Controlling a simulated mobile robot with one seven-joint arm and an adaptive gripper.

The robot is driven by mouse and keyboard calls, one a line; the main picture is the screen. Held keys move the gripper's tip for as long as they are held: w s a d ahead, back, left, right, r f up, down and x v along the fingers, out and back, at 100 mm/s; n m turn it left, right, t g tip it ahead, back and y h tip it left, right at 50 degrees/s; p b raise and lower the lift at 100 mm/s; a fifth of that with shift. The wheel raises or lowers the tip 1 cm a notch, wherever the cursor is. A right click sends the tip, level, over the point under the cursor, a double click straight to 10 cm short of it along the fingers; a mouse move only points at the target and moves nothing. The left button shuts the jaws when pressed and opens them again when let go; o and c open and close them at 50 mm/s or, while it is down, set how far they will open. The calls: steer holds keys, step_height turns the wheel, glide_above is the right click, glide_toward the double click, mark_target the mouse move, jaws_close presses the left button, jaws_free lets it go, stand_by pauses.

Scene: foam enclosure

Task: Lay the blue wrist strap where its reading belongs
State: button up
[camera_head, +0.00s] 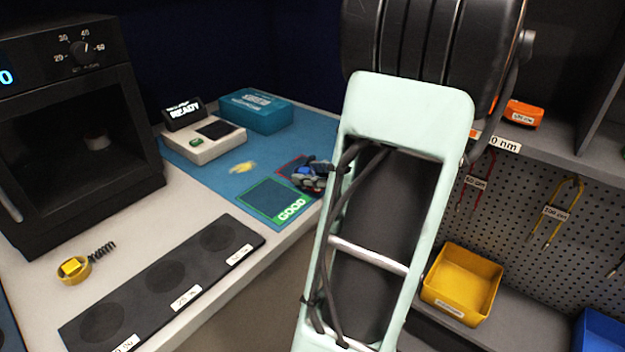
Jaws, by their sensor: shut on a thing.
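My gripper (312,178) is at the right part of the blue mat (222,183), partly hidden behind my own arm. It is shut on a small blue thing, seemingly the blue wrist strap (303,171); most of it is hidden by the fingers. The gripper is over or beside the red-outlined square (287,166), which is largely covered. The green-outlined square marked GOOD (262,200) lies just in front and left, bare. I cannot tell whether the strap touches the mat. A pale tester (207,142) stands at the mat's back left, beside a dark display reading READY (184,113).
A yellow strap with a coiled cord (74,268) lies on the bench near a dark tray with round recesses (165,278). A small yellow item (242,168) lies on the mat. A teal box (255,111) stands behind. A black oven (75,130) is left; a yellow bin (461,284) is right.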

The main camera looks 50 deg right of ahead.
steer(key=o, duration=1)
steer(key=shift+o, duration=0.2)
steer(key=shift+r, duration=0.15)
steer(key=p+v, duration=0.2)
steer(key=v, duration=1)
steer(key=shift+a, duration=0.15)
